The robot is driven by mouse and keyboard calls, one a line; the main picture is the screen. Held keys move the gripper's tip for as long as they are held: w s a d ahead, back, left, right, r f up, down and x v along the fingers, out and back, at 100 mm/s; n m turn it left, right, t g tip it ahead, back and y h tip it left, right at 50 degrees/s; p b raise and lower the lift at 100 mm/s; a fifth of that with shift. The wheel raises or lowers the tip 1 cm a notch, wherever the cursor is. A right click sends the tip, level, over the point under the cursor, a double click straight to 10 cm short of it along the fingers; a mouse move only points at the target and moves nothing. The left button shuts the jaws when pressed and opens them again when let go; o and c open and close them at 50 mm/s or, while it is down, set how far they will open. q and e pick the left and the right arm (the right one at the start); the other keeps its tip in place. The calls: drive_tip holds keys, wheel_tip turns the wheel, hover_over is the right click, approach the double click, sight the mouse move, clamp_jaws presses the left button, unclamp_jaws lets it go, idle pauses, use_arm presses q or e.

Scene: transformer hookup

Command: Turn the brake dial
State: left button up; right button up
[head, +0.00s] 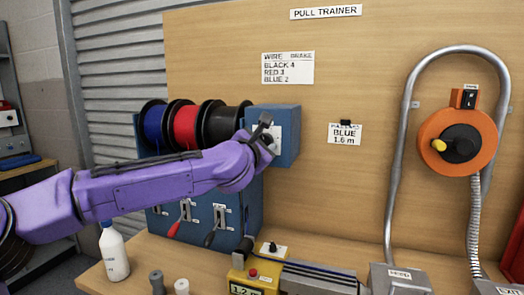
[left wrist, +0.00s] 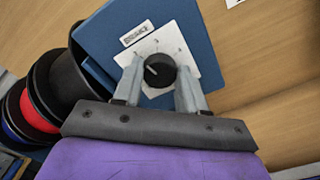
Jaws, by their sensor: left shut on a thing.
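The brake dial (left wrist: 160,71) is a round black knob with a white mark, on a white scale plate (left wrist: 181,42) labelled BRAKE. The plate is on the front of a blue box (head: 288,122) fixed to the wooden board. My left gripper (head: 265,134) reaches the box from the left. In the left wrist view its two grey fingers stand on either side of the knob, shut on it. The white mark points to the upper left in that view. In the head view the gripper hides most of the dial. My right gripper is not in view.
Blue (head: 153,126), red (head: 187,127) and black (head: 222,124) wire spools sit left of the box. A sign (head: 288,68) lists brake numbers by wire colour; a card (head: 345,133) reads BLUE 1.6 m. A white bottle (head: 114,252) stands below my arm. An orange reel (head: 457,142) is at right.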

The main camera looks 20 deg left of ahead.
use_arm(q)
drive_tip(key=shift+f+n+b, duration=0.25)
drive_tip(key=shift+n+b, duration=0.35)
drive_tip(key=shift+n, duration=0.4)
drive_tip(key=o, duration=0.9)
drive_tip(key=shift+o, duration=0.7)
drive_tip(key=shift+r, duration=0.15)
drive_tip(key=shift+s, duration=0.1)
drive_tip(key=s+b, duration=0.2)
drive_tip(key=s, duration=0.8)
drive_tip(key=shift+s+a+b, duration=0.2)
drive_tip(key=shift+b, duration=0.1)
